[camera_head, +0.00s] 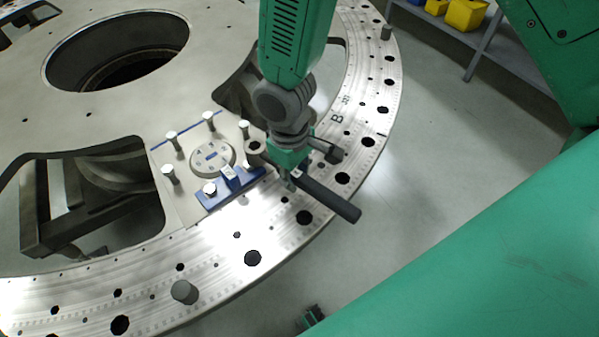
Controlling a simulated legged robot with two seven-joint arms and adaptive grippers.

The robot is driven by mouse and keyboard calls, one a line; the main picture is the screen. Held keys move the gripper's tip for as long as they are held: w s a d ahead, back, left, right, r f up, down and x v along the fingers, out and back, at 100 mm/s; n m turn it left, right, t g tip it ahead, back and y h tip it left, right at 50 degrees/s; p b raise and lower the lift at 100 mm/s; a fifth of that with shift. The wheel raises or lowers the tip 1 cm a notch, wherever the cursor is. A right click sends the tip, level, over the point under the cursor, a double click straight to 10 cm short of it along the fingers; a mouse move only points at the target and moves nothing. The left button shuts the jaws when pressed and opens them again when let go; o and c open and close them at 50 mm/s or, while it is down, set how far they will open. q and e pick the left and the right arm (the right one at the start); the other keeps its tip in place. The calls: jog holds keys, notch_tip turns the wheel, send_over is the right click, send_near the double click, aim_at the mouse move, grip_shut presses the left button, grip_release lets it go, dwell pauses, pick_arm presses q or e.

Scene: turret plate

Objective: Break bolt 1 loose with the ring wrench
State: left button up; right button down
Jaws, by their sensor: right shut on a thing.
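A plate (178,205) with a round raised disc (212,156) lies on the big metal ring. Several silver-headed bolts stand on it, among them ones at the back (208,118), left (168,170) and front (209,189). I cannot tell which is bolt 1. My right gripper (290,175) comes down from the top and is shut on the ring wrench, whose dark handle (332,201) points to the lower right. A grey ring (256,147) at the plate's right edge appears to be its head. I cannot tell whether it sits around a bolt. My left gripper is not identifiable.
A blue block (228,190) sits at the plate's front edge. Grey pegs (185,292) stand on the holed metal ring (290,225). Large openings (118,55) cut through it. Yellow bins (464,14) are on a shelf at the upper right.

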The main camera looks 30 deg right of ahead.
jog(key=shift+a+r, duration=0.15)
jog(key=shift+a, duration=0.65)
jog(key=shift+a+r, duration=0.1)
jog(key=shift+a, duration=0.65)
jog(key=shift+d+f, duration=0.15)
jog(key=shift+d, duration=0.65)
jog(key=shift+a, duration=0.9)
jog(key=shift+d+f, duration=0.2)
jog(key=shift+d, duration=0.1)
jog(key=shift+d+f, duration=0.15)
jog(key=shift+d, duration=0.3)
pick_arm(q)
jog(key=shift+a, duration=0.7)
pick_arm(e)
jog(key=shift+a, duration=0.4)
pick_arm(q)
jog(key=shift+d, duration=0.15)
pick_arm(e)
jog(key=shift+d+f, duration=0.15)
jog(key=shift+f, duration=0.1)
pick_arm(q)
jog(key=shift+r, duration=0.1)
